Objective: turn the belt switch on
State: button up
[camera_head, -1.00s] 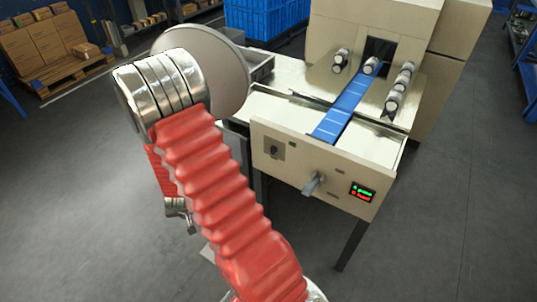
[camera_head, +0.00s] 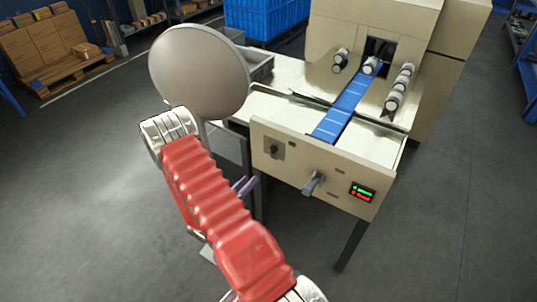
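The beige control panel (camera_head: 335,200) is on the front of the wrapper. It carries a small dark rotary knob (camera_head: 273,151) on a grey plate at its left. A larger grey lever handle (camera_head: 314,183) sticks out near its middle. I cannot read which of the two is the belt switch. My gripper (camera_head: 245,187) shows only in part, as small grey-purple finger tips beyond my red arm, left of and below the knob and apart from the panel. The rest of it is hidden behind the arm, and its opening is unclear.
A display (camera_head: 362,191) with green and red lights is on the panel's right. A blue belt (camera_head: 343,107) runs into the machine, with silver rolls (camera_head: 398,90) beside it. A large round grey disc (camera_head: 198,72) stands left of the machine. The floor to the right is clear.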

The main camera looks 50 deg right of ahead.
aim_at(271, 151)
jog(key=r+h, duration=0.1)
jog(key=r, duration=0.2)
jog(key=shift+s+d+r+h, duration=0.15)
jog(key=shift+s+r+h, duration=0.05)
jog(key=shift+h, duration=0.2)
jog(key=d, duration=0.4)
jog(key=w+d, duration=0.1)
jog(key=d, duration=0.8)
jog(key=shift+w+d, duration=0.15)
jog(key=shift+d, duration=0.25)
grip_shut()
